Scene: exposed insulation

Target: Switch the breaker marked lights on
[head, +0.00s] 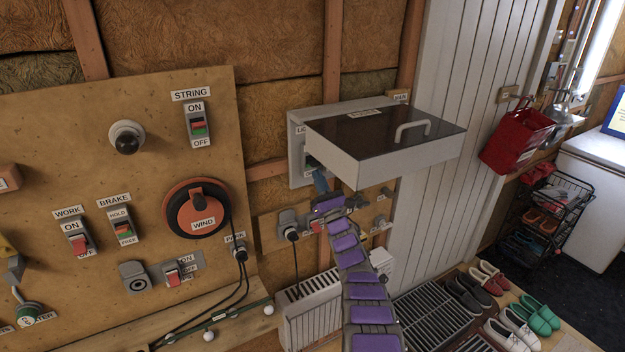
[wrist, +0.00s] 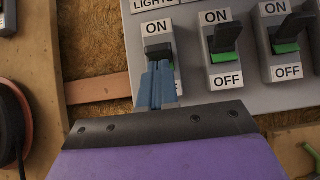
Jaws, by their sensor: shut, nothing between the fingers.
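The lights breaker (wrist: 158,42) is at the top middle of the wrist view, under a partly cut-off LIGHTS label (wrist: 150,5) and an ON label. My gripper (wrist: 157,75) is shut and empty, its blue fingers pointing up in front of this breaker. In the head view my gripper (head: 321,182) reaches in under the raised lid (head: 385,132) of the breaker box (head: 297,150), which hides most of the breakers.
Two neighbouring breakers (wrist: 227,45) (wrist: 287,40) to the right have raised black levers with green below. The lid juts out just above my gripper. Sockets and plugs (head: 288,222) sit below the box. A board with switches (head: 90,170) is at left.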

